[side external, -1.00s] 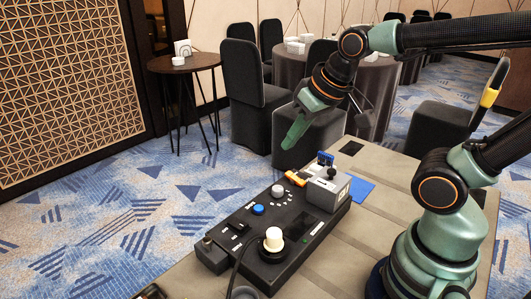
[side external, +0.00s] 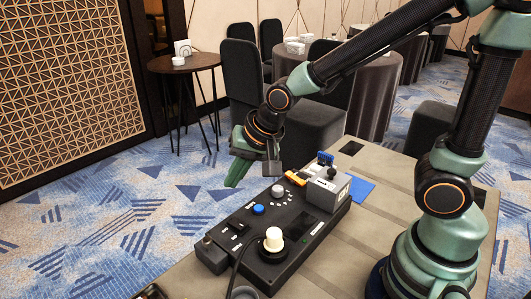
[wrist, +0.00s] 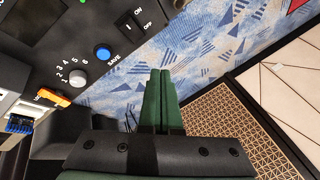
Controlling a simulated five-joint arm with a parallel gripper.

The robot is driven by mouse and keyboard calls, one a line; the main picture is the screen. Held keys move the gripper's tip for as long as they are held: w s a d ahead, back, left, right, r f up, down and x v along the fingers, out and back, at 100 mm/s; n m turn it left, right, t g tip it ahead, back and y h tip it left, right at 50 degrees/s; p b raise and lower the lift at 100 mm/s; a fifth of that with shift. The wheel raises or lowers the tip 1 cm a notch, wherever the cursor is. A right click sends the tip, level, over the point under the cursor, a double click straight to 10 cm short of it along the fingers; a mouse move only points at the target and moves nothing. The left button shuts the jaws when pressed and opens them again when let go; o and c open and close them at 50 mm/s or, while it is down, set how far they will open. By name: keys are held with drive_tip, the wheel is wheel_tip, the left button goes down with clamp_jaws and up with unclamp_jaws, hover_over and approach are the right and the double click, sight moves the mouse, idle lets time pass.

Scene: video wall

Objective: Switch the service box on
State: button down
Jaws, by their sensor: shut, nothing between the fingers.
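The service box (side external: 290,247) is a long black panel on the table. Its black rocker switch (side external: 240,226) is near the left end. In the wrist view the rocker switch (wrist: 129,25) lies beside ON and OFF labels; which side is pressed is too small to tell. A blue button (side external: 258,209), marked SAVE, and a grey dial (side external: 277,191) with numbers around it sit farther along the panel. My gripper (side external: 235,181) is shut and empty, pointing down, above and beyond the box's far edge. Its closed fingers show in the wrist view (wrist: 160,85), apart from the switch.
A white-topped knob or lamp (side external: 273,240) stands up from the near side of the box. A grey block (side external: 328,190), an orange piece (side external: 296,178) and a blue connector (side external: 325,158) crowd its right end. A dark cable runs at the near left. Space beyond the far edge is free.

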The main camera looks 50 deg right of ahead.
drive_tip(key=shift+f, duration=0.1)
approach(237, 224)
drive_tip(key=shift+w+r+x, duration=0.1)
drive_tip(key=shift+w+x, duration=0.05)
drive_tip(key=shift+x, duration=0.7)
drive_tip(key=shift+w+r+x, duration=0.1)
drive_tip(key=shift+x, duration=0.8)
drive_tip(key=shift+w+r+x, duration=0.1)
drive_tip(key=shift+w+x, duration=0.05)
drive_tip(key=shift+x, duration=0.7)
drive_tip(key=shift+a+f, duration=0.15)
drive_tip(key=shift+f, duration=0.3)
drive_tip(key=shift+s+f, duration=0.1)
drive_tip(key=shift+f, duration=0.3)
idle(0.6)
drive_tip(key=shift+r, duration=0.1)
drive_tip(key=shift+r, duration=0.75)
drive_tip(key=shift+w+r, duration=0.25)
drive_tip(key=shift+r, duration=0.95)
drive_tip(key=shift+w+r, duration=0.25)
drive_tip(key=shift+r, duration=1)
